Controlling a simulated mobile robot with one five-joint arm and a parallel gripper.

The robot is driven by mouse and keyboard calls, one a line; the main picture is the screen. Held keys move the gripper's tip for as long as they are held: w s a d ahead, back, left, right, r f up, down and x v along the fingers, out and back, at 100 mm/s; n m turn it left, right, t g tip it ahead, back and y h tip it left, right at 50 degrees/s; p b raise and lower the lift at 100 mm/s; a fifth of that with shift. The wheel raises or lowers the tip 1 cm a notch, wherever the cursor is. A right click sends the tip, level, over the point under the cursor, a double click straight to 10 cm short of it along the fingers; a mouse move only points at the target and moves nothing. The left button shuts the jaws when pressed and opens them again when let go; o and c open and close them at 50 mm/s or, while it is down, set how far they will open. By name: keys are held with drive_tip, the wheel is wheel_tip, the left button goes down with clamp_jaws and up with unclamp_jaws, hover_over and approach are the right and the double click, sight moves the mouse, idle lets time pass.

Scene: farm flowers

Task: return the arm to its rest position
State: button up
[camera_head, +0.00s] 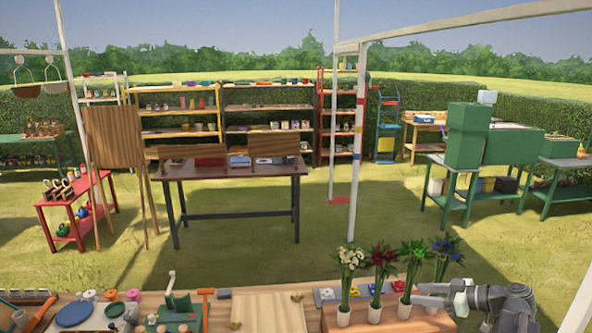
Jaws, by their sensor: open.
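My grey arm comes in from the lower right, low over the wooden bench (262,308). My gripper (420,294) points left, with its fingers apart and no flower visible between them. Its tips are close to the stems of the third and fourth flower bunches; I cannot tell whether they touch.
On the bench's left lie a blue plate (75,314), spools, a green tool (178,303) and an orange-handled tool (206,293). A white frame post (355,150) rises behind the flowers. Grass, a dark table (232,167) and shelves lie beyond.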

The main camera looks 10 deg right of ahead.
drive_tip(key=w+a+f+n+g, duration=0.1)
drive_tip(key=a+f+g, duration=0.2)
drive_tip(key=a, duration=0.8)
drive_tip(key=w+a+f+n+g, duration=0.1)
drive_tip(key=w+a+f+g, duration=0.15)
drive_tip(key=a, duration=0.75)
drive_tip(key=a+f+n+g, duration=0.1)
drive_tip(key=a+f+g, duration=0.25)
drive_tip(key=a, duration=0.75)
drive_tip(key=s+a+f+m+g+h+b, duration=0.1)
drive_tip(key=s+a+f+m+h, duration=0.1)
drive_tip(key=s+a+f+h, duration=0.4)
drive_tip(key=d+m, duration=0.2)
drive_tip(key=m, duration=0.1)
drive_tip(key=d+m+h, duration=0.1)
drive_tip(key=d+m, duration=0.1)
drive_tip(key=m, duration=0.1)
drive_tip(key=d+m+h, duration=0.1)
drive_tip(key=m, duration=0.2)
drive_tip(key=shift+w+d+f, duration=0.1)
drive_tip(key=shift+w+d, duration=0.25)
drive_tip(key=shift+d, duration=0.05)
